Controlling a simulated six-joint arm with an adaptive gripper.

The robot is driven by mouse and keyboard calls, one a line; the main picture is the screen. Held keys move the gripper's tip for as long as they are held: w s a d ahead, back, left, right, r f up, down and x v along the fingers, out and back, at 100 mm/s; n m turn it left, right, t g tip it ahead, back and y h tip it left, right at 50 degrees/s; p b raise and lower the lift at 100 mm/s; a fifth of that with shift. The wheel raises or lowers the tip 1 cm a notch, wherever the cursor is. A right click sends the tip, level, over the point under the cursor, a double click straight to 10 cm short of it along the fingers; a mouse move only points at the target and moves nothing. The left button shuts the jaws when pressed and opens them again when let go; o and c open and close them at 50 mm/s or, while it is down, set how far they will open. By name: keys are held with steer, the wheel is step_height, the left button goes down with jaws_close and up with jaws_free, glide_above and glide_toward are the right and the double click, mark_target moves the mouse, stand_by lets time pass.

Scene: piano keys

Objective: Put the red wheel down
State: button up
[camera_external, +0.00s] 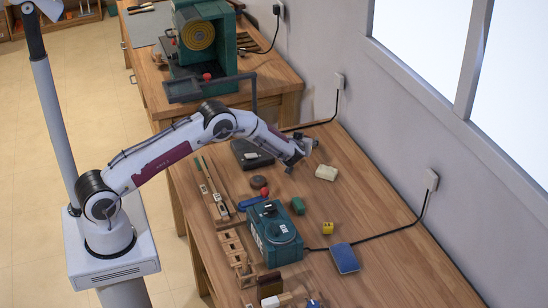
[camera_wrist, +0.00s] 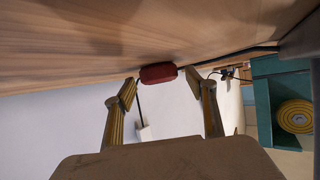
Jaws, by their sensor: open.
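In the wrist view a red block-like piece (camera_wrist: 158,73), which looks like the red wheel seen edge-on, shows against the wooden surface. It lies between and slightly beyond the fingertips of my gripper (camera_wrist: 162,86). The fingers are spread, with a visible gap on both sides of the red piece. I cannot tell whether it touches the table. In the external view my gripper (camera_external: 304,150) is low over the back of the front bench, and no red piece shows at it. A small round red thing (camera_external: 264,191) lies left of it on the bench.
A cream block (camera_external: 326,172) lies right of my gripper and a dark wedge-shaped thing (camera_external: 250,154) lies left. A teal box (camera_external: 276,232), green block (camera_external: 298,205), yellow cube (camera_external: 328,228) and blue pad (camera_external: 344,258) stand nearer. The bench's right side is mostly clear.

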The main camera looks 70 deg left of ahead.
steer(key=shift+v, duration=5.95)
